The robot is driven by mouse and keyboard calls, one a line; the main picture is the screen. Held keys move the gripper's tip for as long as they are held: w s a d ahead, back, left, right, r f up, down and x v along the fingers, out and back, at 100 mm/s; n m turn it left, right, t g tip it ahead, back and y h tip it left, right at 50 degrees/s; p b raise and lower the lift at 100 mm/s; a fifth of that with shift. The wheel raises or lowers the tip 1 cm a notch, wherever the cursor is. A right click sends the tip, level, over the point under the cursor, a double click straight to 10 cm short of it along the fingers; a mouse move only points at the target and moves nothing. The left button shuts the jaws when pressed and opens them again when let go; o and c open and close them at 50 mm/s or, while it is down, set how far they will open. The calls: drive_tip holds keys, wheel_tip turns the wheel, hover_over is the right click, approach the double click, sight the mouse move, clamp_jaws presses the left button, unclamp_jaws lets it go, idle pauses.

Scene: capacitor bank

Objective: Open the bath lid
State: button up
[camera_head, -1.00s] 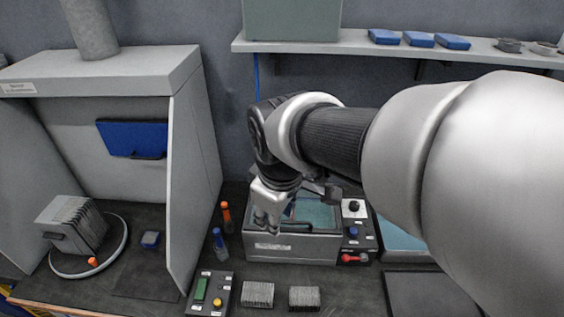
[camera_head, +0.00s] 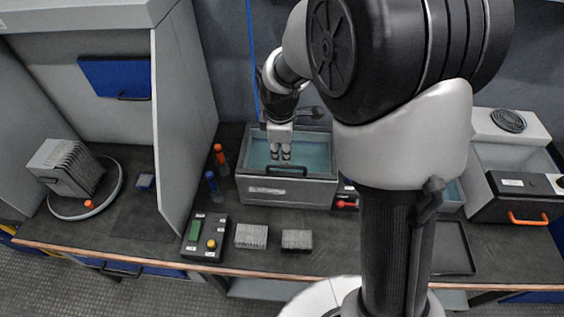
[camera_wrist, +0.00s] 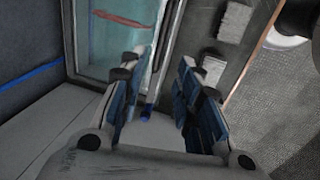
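The bath (camera_head: 262,190) is a grey box with a labelled front on the bench, and teal shows inside its rim. It also shows in the wrist view (camera_wrist: 148,45), with a reddish bar across the teal. I cannot clearly tell a lid apart from the teal surface. My gripper (camera_head: 280,157) points down over the bath's left half in the head view. Whether the fingertips touch anything is not clear.
Orange-capped (camera_head: 219,155) and blue-capped (camera_head: 212,182) bottles stand left of the bath. A control box (camera_head: 204,237) and two grey ribbed blocks (camera_head: 251,236) (camera_head: 297,240) lie in front. A hood wall (camera_head: 182,130) rises at left. A machine with an orange handle (camera_head: 528,218) stands at right.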

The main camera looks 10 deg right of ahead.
sight(283, 166)
drive_tip(key=f, duration=0.3)
drive_tip(key=w+f+b, duration=0.1)
drive_tip(key=f, duration=0.2)
drive_tip(key=f+b, duration=0.1)
drive_tip(key=f, duration=0.1)
drive_tip(key=shift+w+d+f, duration=0.3)
drive_tip(key=shift+w+f, duration=0.05)
drive_tip(key=shift+f, duration=0.05)
drive_tip(key=shift+c, duration=0.5)
clamp_jaws()
